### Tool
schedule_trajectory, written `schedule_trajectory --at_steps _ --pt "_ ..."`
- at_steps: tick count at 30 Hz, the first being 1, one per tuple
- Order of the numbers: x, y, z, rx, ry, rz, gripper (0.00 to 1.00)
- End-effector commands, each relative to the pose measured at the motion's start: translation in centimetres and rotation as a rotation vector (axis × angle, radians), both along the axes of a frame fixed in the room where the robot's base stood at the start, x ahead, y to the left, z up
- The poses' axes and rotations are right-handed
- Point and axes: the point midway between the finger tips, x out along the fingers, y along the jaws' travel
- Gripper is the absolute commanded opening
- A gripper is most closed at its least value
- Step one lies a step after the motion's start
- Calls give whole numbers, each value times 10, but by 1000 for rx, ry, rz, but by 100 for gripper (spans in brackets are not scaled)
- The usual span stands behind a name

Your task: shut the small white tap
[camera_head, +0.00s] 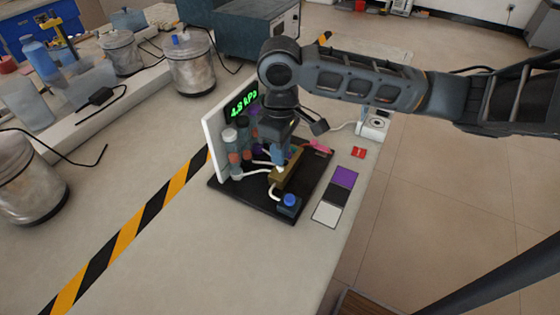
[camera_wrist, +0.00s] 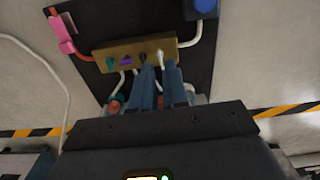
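The small white tap (camera_wrist: 160,54) is on a brass block (camera_wrist: 120,52), in a row with a black tap (camera_wrist: 143,57), a purple tap (camera_wrist: 126,61) and a teal tap (camera_wrist: 110,63). In the head view the brass block (camera_head: 288,176) stands on a black base plate. My gripper (camera_head: 278,158) points down over the block. In the wrist view the two blue fingers of my gripper (camera_wrist: 159,68) are apart, with the white tap in line with the gap between their tips. I cannot tell whether a finger touches it. The black tap is close beside the left finger.
A white panel (camera_head: 214,142) with a green display and several small bottles stands behind the block. A blue-knobbed box (camera_head: 289,204) and a pink clip (camera_head: 318,146) flank it. Coloured cards (camera_head: 336,193) lie to the right, near the bench edge. Thin tubes run around the block.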

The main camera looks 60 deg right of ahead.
Motion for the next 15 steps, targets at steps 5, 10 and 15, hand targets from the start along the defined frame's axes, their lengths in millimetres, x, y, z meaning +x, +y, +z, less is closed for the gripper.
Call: schedule_trajectory --at_steps 5,10,15 --pt "0 0 17 0 0 0 14" --pt "0 0 29 0 1 0 14" --pt "0 0 37 0 1 1 14"
